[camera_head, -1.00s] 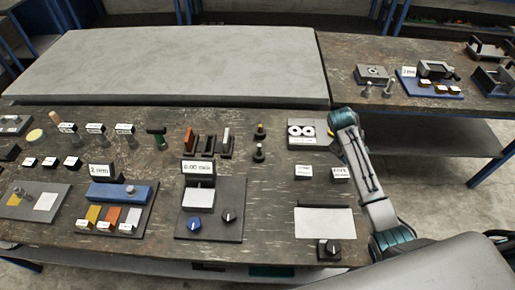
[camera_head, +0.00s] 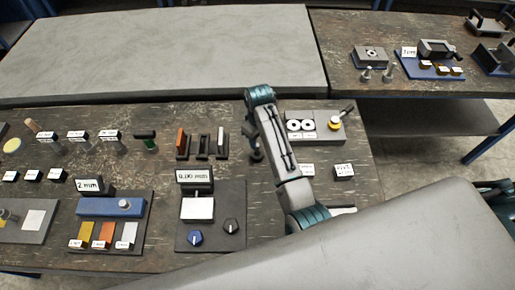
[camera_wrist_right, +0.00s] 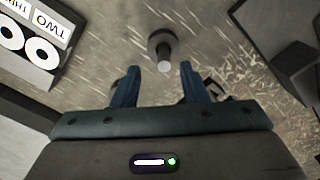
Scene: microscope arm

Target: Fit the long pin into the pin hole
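My right gripper (camera_head: 251,138) is over the bench, its fingers partly hidden by my arm in the head view. In the right wrist view the gripper (camera_wrist_right: 160,72) is open and empty. I cannot make out which hole is the pin hole. My left gripper is not in view.
A yellow piece with a dark rod (camera_head: 336,122) is on the ring plate's right part. Orange, black and grey upright pieces (camera_head: 202,145) stand left of the gripper. A plate with knobs (camera_head: 230,205) is nearer. Two pins (camera_head: 377,72) stand on the right table.

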